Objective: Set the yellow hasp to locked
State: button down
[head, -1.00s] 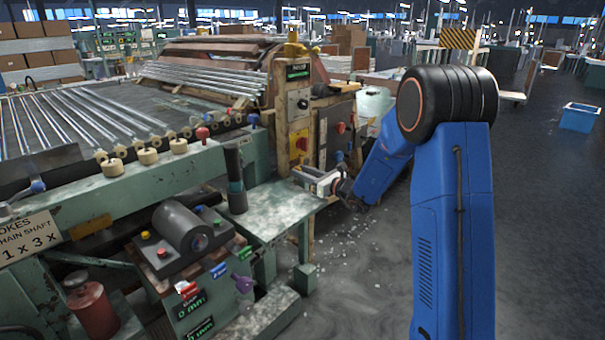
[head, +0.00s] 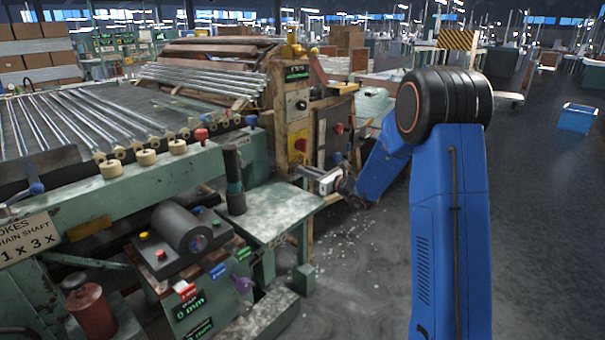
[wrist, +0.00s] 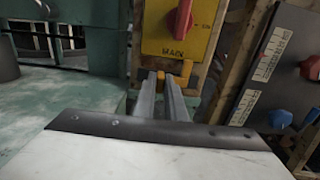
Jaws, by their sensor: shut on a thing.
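The yellow hasp (wrist: 161,76) shows as small yellow parts at my fingertips, just below the yellow panel in the wrist view. My gripper (wrist: 170,80) has its two grey fingers close together and shut on it. The fingers hide much of the hasp, so I cannot tell its setting. The yellow panel (wrist: 155,42) above carries a red knob (wrist: 180,20) and the word MAIN. In the head view my gripper (head: 302,170) reaches left to the wooden post below that panel (head: 298,140); the hasp is too small to make out there.
A grey panel (wrist: 285,60) with red and blue knobs stands close on the right in the wrist view. A green bench (head: 270,215) lies left of and below my gripper. A roller table with glass tubes (head: 75,120) is further left. Open floor (head: 350,280) lies in front.

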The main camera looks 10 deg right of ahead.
jog(key=c, duration=1.8)
grip_release()
jog(key=shift+w+d, duration=0.1)
jog(key=shift+d, duration=0.1)
jog(key=v, duration=1.7)
jog(key=shift+d, duration=0.1)
jog(key=shift+s+r, duration=0.1)
jog(key=shift+s, duration=0.1)
